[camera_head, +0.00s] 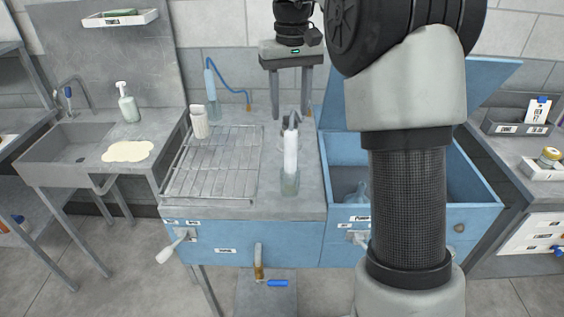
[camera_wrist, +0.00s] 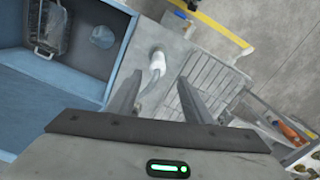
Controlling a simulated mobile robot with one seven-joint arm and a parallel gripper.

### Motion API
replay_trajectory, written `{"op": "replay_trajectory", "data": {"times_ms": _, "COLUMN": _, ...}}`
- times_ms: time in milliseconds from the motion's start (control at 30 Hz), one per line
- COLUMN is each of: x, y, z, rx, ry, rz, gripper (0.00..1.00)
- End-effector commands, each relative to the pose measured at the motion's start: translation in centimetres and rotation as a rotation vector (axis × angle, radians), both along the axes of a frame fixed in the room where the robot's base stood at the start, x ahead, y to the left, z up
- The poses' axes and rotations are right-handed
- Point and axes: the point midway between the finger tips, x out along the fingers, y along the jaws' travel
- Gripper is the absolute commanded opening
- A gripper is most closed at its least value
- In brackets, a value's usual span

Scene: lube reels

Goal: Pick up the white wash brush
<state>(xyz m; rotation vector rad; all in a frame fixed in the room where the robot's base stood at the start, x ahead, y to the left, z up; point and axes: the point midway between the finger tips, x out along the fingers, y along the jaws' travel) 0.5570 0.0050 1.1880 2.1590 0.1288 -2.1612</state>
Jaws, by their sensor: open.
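A slim white upright object (camera_head: 290,155), which looks like the white wash brush, stands in a clear jar (camera_head: 290,184) near the front of the grey worktop. A grey piece tops it. My gripper (camera_head: 290,112) points down above it, fingers apart and empty, with the tips about level with the grey top. In the wrist view, the white object (camera_wrist: 157,68) shows between my open fingers (camera_wrist: 160,98), nearer the left one. I cannot tell whether its top is between the fingertips or just beyond them.
A wire rack (camera_head: 215,165) lies left on the worktop, with a white bottle (camera_head: 199,121) on it. A blue open bin (camera_head: 482,185) is at right, partly hidden by my arm. A blue hose (camera_head: 235,84) is behind. A sink (camera_head: 75,148) stands far left.

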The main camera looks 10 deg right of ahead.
Motion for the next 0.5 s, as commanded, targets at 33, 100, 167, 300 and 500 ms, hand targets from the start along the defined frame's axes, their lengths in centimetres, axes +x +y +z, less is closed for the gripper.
{"op": "replay_trajectory", "data": {"times_ms": 33, "x": -0.1, "y": 0.0, "z": -1.1, "rx": -0.001, "ry": 0.005, "rz": 0.000, "gripper": 0.46}}
{"op": "replay_trajectory", "data": {"times_ms": 100, "x": -0.2, "y": 0.0, "z": -2.6, "rx": -0.001, "ry": 0.006, "rz": 0.000, "gripper": 0.46}}
{"op": "replay_trajectory", "data": {"times_ms": 167, "x": -0.2, "y": 0.0, "z": -3.9, "rx": -0.001, "ry": 0.006, "rz": 0.000, "gripper": 0.46}}
{"op": "replay_trajectory", "data": {"times_ms": 300, "x": -0.2, "y": 0.0, "z": -7.0, "rx": 0.000, "ry": 0.004, "rz": -0.001, "gripper": 0.46}}
{"op": "replay_trajectory", "data": {"times_ms": 500, "x": -0.1, "y": -0.1, "z": -10.3, "rx": 0.000, "ry": 0.002, "rz": -0.001, "gripper": 0.46}}
